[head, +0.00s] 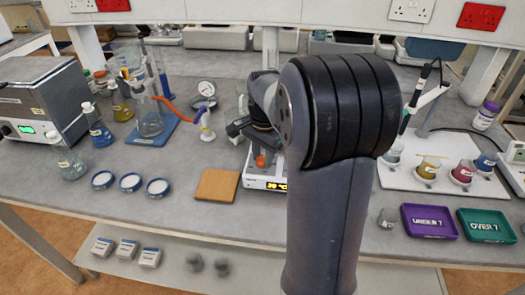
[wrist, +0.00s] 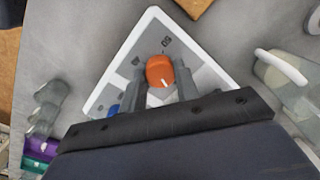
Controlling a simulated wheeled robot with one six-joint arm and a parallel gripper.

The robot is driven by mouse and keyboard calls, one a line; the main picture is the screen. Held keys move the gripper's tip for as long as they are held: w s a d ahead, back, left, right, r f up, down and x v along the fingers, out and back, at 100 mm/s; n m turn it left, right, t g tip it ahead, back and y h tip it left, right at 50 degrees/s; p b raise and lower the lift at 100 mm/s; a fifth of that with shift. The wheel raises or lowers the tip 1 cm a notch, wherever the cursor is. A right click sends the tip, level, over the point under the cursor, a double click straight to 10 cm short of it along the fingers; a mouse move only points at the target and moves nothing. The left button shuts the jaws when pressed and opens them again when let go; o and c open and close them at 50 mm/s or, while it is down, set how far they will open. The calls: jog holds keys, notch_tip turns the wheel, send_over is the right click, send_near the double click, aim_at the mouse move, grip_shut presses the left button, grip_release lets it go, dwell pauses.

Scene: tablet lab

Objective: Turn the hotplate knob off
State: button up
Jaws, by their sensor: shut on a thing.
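The hotplate (head: 253,182) is a white-edged unit on the bench, partly hidden behind my arm in the head view; its front display shows lit yellow characters too small to read. In the wrist view the hotplate (wrist: 97,100) fills the middle, with grey panels. Its orange knob (wrist: 160,66) has a white pointer line toward the lower edge of the picture; it also shows in the head view (head: 261,161). My gripper (wrist: 160,80) has one finger on each side of the orange knob and is shut on it. A blue knob (wrist: 112,110) is partly hidden beside a finger.
A cork mat (head: 217,185) lies left of the hotplate. A clear glass vessel with a pale handle (wrist: 280,70) stands nearby in the wrist view. A purple tray (head: 429,221) and a green tray (head: 486,226) lie at the right. The front bench strip between is mostly clear.

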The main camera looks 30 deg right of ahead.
jog(key=shift+n+p, duration=0.6)
jog(key=shift+n, duration=1.5)
jog(key=o, duration=1)
notch_tip(320, 180, up, 11)
jog(key=shift+s+d+f, duration=0.1)
jog(key=shift+d, duration=0.05)
